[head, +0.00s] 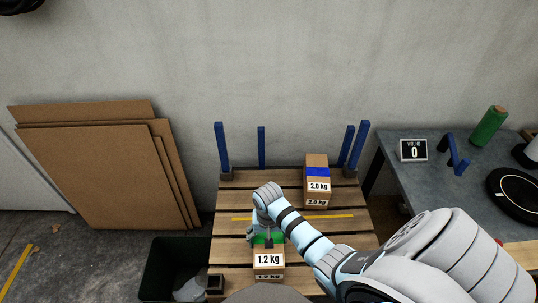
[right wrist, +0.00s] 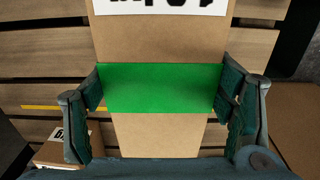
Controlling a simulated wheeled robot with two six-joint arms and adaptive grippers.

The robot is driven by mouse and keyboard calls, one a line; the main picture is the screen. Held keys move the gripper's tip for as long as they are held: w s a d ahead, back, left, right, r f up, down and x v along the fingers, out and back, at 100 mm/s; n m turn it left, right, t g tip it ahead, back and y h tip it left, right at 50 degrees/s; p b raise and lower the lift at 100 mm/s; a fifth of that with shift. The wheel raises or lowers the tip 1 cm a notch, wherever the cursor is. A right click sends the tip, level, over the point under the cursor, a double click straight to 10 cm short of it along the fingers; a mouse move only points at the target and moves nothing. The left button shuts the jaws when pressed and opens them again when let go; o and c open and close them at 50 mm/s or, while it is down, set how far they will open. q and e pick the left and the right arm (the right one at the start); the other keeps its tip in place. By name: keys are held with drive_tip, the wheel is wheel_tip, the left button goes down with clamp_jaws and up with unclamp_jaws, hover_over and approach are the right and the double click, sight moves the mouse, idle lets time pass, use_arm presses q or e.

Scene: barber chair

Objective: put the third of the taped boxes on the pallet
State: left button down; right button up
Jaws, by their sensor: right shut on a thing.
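A cardboard box with green tape (head: 268,263) and a 1.2 kg label is over the front middle of the wooden pallet (head: 231,256). My right gripper (head: 266,238) is shut on this box. In the right wrist view its fingers (right wrist: 162,92) press on both sides at the green tape, with the pallet slats beneath. Whether the box touches the slats I cannot tell. A box with blue tape (head: 317,172) and 2.0 kg labels stands on the back right of the pallet. A corner of a labelled box (right wrist: 62,152) shows at lower left in the right wrist view. My left gripper is not in view.
Blue posts (head: 222,147) stand at the pallet's back corners. A yellow strip (head: 343,216) crosses the slats. A dark bin (head: 160,268) stands left, below leaning cardboard sheets (head: 95,175). The grey table (head: 437,180) at right holds a display (head: 413,150), a green roll (head: 488,126) and a black disc (head: 516,192).

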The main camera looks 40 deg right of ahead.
wheel_tip(320, 180, down, 3)
drive_tip(key=shift+s+f+b, duration=0.1)
drive_tip(key=shift+b, duration=0.5)
drive_tip(key=o, duration=1.9)
drive_tip(key=shift+s, duration=0.1)
drive_tip(key=shift+o, duration=0.2)
